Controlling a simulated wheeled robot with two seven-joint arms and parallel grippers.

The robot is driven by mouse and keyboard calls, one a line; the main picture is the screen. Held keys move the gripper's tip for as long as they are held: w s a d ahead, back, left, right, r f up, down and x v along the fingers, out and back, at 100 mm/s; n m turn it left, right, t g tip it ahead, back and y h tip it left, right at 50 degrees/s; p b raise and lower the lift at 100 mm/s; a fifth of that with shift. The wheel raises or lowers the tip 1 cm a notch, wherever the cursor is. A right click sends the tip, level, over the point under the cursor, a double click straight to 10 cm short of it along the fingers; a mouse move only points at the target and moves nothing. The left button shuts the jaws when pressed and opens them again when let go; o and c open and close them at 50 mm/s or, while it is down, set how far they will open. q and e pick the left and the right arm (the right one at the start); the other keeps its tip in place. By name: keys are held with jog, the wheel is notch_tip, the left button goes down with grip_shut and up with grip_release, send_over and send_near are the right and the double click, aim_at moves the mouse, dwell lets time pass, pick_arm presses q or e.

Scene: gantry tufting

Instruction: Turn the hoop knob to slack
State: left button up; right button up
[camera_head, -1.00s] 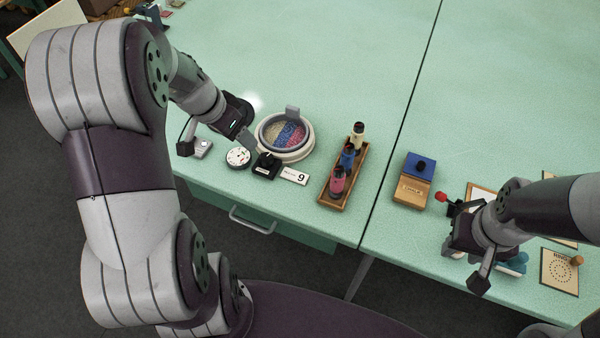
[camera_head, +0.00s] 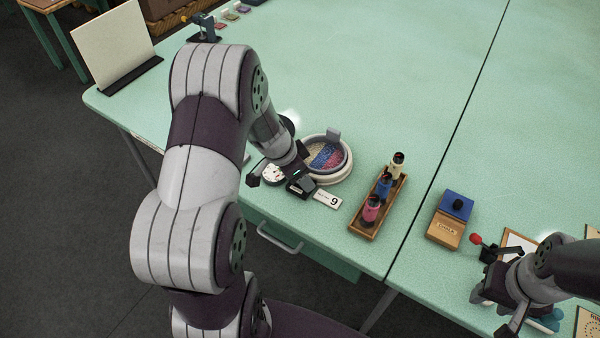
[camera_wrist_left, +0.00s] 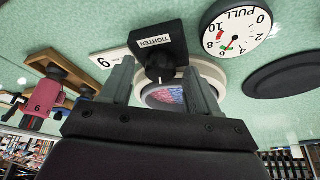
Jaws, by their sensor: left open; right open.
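The hoop knob is a black round knob (camera_wrist_left: 160,68) with a white pointer mark, on a black block (camera_wrist_left: 146,43) labelled TIGHTEN. In the head view the block (camera_head: 299,189) sits at the near edge of the round hoop (camera_head: 343,175), which holds a multicoloured patch. My left gripper (camera_head: 297,174) is open above the block. In the left wrist view the knob shows between its two spread fingers (camera_wrist_left: 161,88); contact cannot be told. A white PULL dial (camera_wrist_left: 236,28) lies beside the block. My right gripper (camera_head: 500,292) is open at the right, far from the knob.
A card marked 9 (camera_head: 328,199) lies right of the block. A red-ball lever (camera_head: 477,240) is near my right gripper.

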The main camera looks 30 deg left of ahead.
pick_arm(q)
jog(key=c, duration=1)
jog(key=shift+c, duration=0.2)
